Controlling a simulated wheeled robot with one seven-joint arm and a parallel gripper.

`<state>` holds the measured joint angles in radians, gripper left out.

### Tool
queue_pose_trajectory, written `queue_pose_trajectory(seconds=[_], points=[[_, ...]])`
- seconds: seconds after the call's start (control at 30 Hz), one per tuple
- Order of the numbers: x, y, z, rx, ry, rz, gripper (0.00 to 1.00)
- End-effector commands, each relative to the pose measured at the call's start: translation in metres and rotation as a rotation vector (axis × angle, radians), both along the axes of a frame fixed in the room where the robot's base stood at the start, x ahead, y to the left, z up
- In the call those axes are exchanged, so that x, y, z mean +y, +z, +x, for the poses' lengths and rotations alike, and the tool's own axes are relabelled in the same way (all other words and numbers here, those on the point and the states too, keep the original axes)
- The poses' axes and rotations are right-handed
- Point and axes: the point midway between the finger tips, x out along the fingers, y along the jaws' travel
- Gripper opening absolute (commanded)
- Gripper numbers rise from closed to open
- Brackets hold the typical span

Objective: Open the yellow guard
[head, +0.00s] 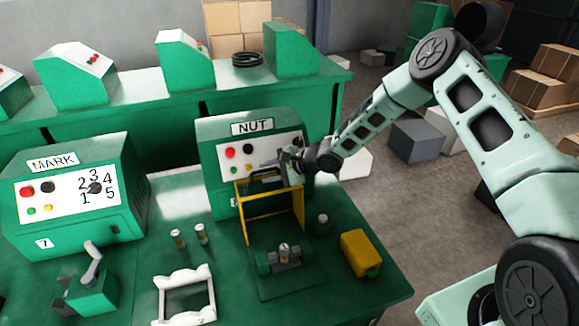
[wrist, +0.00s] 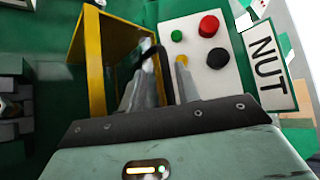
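The yellow guard (head: 270,214) is an upright yellow frame at the front of the green machine marked NUT (head: 212,160). Its yellow edge also shows at upper left in the wrist view (wrist: 97,75). A black handle (wrist: 149,58) curves between the grey fingers of my gripper (wrist: 163,70). In the head view my gripper (head: 272,164) is at the guard's top edge, its fingers reaching left. The finger gap is narrow, and I cannot tell whether the fingers clamp the handle or only straddle it.
The panel beside my gripper carries a red button (wrist: 209,26) and a black knob (wrist: 217,57). A small fixture (head: 284,257) stands below the guard. A yellow block (head: 360,253) is to the right, a white frame (head: 186,281) to the left. The MARK machine (head: 70,195) stands farther left.

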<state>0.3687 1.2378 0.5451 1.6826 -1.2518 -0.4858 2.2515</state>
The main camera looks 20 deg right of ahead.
Motion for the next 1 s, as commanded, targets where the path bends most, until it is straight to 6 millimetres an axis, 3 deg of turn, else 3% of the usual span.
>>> queue_pose_trajectory(seconds=[0.6,0.8,1.0], points=[[-0.096,0.064,-0.067,-0.002,-0.003,-0.002,0.33],[-0.113,0.077,-0.081,-0.001,-0.001,-0.001,0.33],[-0.118,0.081,-0.085,0.001,0.0,-0.001,0.33]])
